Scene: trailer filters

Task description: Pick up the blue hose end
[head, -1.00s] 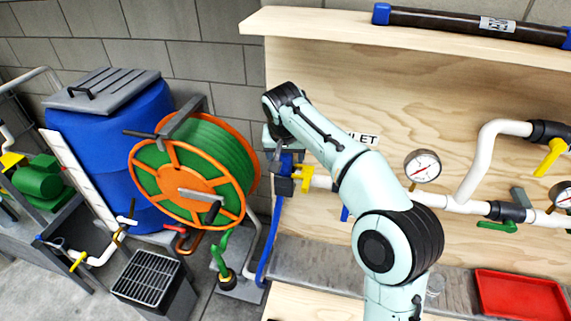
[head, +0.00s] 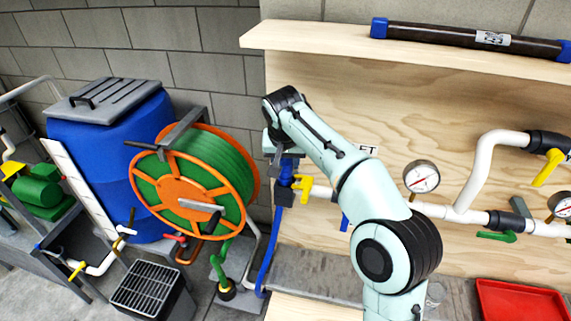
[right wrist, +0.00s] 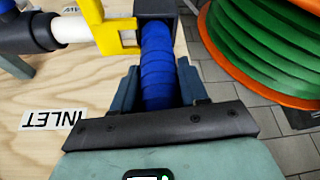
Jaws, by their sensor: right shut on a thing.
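The blue hose end (right wrist: 158,68) stands between the two fingers of my right gripper (right wrist: 160,92), which is shut on it. Its far end meets a dark square fitting (right wrist: 155,8) beside a yellow valve handle (right wrist: 113,35). In the head view my right gripper (head: 281,152) is at the left end of the white pipe, and the blue hose end (head: 288,168) shows just below it. The blue hose (head: 270,250) hangs from there towards the floor. My left gripper is out of view.
The orange and green hose reel (head: 190,190) stands close to the left of my right gripper. The wooden panel (head: 400,100) with an INLET label (right wrist: 53,118) is behind the pipe. A pressure gauge (head: 421,177) and a red tray (head: 520,302) are to the right.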

